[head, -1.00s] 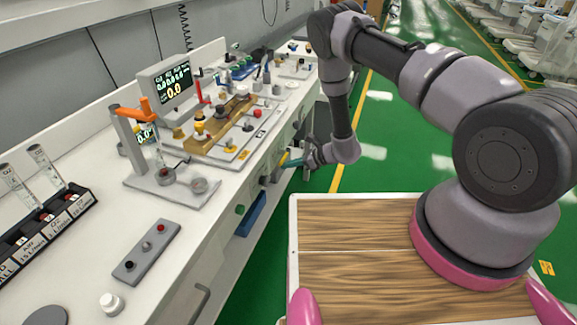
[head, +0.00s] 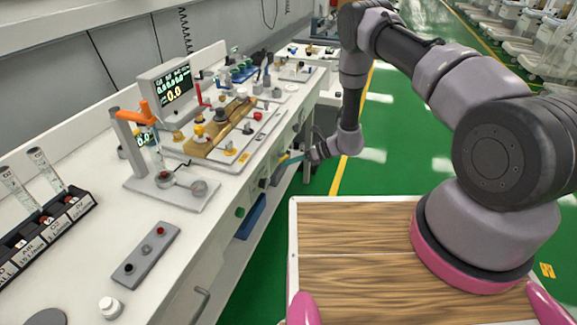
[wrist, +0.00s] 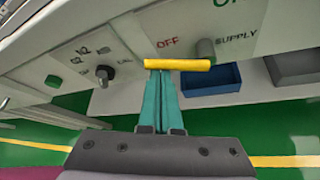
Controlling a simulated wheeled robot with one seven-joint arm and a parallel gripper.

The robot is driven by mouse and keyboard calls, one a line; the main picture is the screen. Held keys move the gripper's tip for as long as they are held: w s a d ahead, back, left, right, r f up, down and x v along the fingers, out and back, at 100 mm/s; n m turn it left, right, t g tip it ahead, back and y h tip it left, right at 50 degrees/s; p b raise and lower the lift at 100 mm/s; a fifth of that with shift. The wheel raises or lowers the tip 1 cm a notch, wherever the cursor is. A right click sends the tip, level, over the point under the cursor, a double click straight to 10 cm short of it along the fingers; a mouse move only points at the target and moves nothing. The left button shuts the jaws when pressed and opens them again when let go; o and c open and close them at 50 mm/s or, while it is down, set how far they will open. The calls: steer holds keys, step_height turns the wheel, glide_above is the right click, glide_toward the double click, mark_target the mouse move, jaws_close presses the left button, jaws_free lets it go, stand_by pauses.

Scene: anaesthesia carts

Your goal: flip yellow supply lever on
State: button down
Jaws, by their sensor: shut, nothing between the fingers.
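The yellow supply lever (wrist: 178,65) lies level across the cart's front panel in the wrist view. A grey round knob stands just above its right part. Red OFF lettering is above the lever's left half, SUPPLY is to the right, and a cut-off green label is at the top edge. My gripper (wrist: 161,73) has its teal fingers together, with their tips at the lever's left half. I cannot tell whether they touch it. In the head view, my gripper (head: 289,158) is beside the cart front; the lever is not clear there.
A selector knob (wrist: 103,74) is on the panel to the left. A blue bin (wrist: 212,79) and a grey bin (wrist: 294,67) sit below the panel. The cart top (head: 232,190) holds a monitor (head: 168,84) and several fittings. Green floor is open right of the cart.

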steer(key=w+r+m+g+y, duration=0.1)
steer(key=m, duration=0.1)
steer(key=w+r+m+g+y, duration=0.1)
steer(key=m, duration=0.1)
steer(key=w+d+r+m+g+y, duration=0.1)
steer(key=m+g+y, duration=0.1)
steer(key=m, duration=0.1)
steer(key=shift+w+r, duration=0.15)
steer(key=shift+r, duration=0.1)
stand_by(0.3)
steer(key=s+d, duration=0.2)
steer(key=d, duration=0.7)
steer(key=shift+d+r, duration=0.15)
steer(key=shift+r, duration=0.05)
